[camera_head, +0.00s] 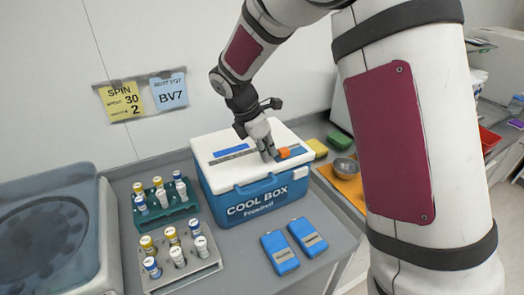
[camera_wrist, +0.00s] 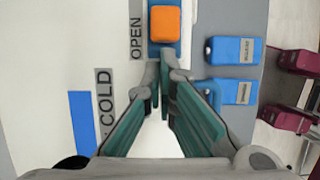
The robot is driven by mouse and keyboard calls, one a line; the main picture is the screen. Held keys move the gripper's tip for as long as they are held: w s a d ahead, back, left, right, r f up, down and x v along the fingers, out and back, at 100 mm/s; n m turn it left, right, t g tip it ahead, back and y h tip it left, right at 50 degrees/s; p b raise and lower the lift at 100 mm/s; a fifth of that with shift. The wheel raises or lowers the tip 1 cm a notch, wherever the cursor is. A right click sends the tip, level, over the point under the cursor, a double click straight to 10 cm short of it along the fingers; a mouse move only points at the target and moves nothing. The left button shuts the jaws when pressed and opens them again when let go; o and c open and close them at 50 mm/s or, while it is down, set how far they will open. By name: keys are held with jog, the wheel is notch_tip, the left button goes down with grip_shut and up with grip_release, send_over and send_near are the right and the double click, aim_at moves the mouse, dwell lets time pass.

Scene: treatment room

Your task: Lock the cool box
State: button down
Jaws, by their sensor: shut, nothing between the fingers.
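The cool box (camera_head: 260,202) is a blue box with a white lid, which is down, on the grey counter. An orange slider block (camera_head: 284,153) sits in a blue strip on the lid's right part. In the wrist view the orange block (camera_wrist: 171,24) is at the top, with the word OPEN (camera_wrist: 136,36) beside the strip. My gripper (camera_head: 268,156) points down over the lid, just left of the block in the head view. Its fingers (camera_wrist: 165,62) are shut and empty, close to the block; I cannot tell whether they touch it.
Two blue packs (camera_head: 279,252) (camera_head: 307,237) lie in front of the box. A green tube rack (camera_head: 165,207) and a grey tube rack (camera_head: 195,273) stand to its left, beside a centrifuge (camera_head: 45,235). A metal bowl (camera_head: 345,167) and sponges (camera_head: 317,148) are to the right.

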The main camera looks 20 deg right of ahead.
aim_at(284, 148)
jog(key=d, duration=0.2)
jog(key=w+d, duration=0.1)
jog(key=d, duration=0.2)
dwell(0.3)
jog(key=a, duration=0.4)
jog(key=shift+s+a+r, duration=0.2)
jog(key=shift+s+r, duration=0.05)
jog(key=shift+s, duration=0.1)
jog(key=b+v, duration=0.1)
jog(key=v, duration=0.8)
jog(key=shift+r, duration=0.25)
jog(key=shift+s+d, duration=0.1)
jog(key=shift+s, duration=0.05)
